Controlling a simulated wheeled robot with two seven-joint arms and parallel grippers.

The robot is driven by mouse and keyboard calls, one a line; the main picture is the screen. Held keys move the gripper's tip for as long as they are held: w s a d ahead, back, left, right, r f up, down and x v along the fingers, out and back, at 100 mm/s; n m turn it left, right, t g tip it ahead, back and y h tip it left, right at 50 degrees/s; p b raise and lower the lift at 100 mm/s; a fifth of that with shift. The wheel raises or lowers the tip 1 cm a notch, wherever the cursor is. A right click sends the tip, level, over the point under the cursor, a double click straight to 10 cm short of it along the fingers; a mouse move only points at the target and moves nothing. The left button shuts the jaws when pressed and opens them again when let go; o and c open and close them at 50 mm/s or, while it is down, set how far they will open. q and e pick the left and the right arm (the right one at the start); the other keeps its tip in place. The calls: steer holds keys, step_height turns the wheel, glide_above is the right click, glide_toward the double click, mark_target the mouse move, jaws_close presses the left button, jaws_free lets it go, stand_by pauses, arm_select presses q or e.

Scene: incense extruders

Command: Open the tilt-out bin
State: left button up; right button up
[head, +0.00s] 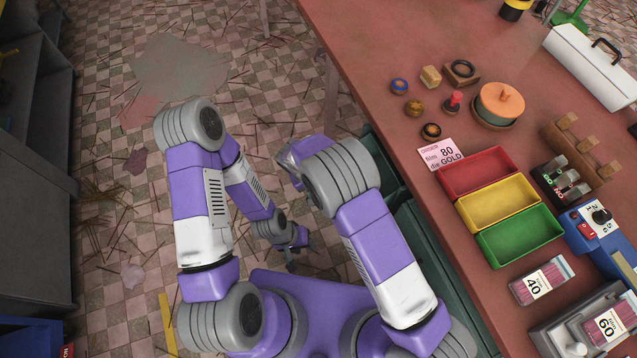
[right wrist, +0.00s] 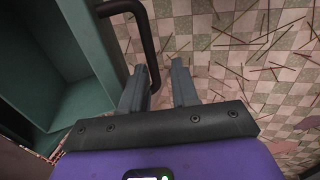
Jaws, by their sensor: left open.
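The teal-green bin (head: 392,185) is at the bench front, partly behind my right arm; its edge stands out past the bench top and its inside is dark. In the right wrist view, a hollow teal bin (right wrist: 92,100) fills the left side with its inside showing. A black bar handle (right wrist: 147,35) curves down beside it. My right gripper (right wrist: 160,88) is open, its fingers apart; the handle's lower end is close to the left finger, and contact is unclear. My left gripper (head: 294,250) is open and empty, low over the floor, away from the bin.
Grey shelving (head: 35,200) stands at far left. The checkered floor between is strewn with sticks.

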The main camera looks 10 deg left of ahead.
steer(key=shift+o, duration=0.8)
steer(key=shift+f, duration=0.1)
steer(key=shift+d, duration=0.1)
steer(key=p+v, duration=0.2)
steer(key=v, duration=0.6)
steer(key=shift+f, duration=0.15)
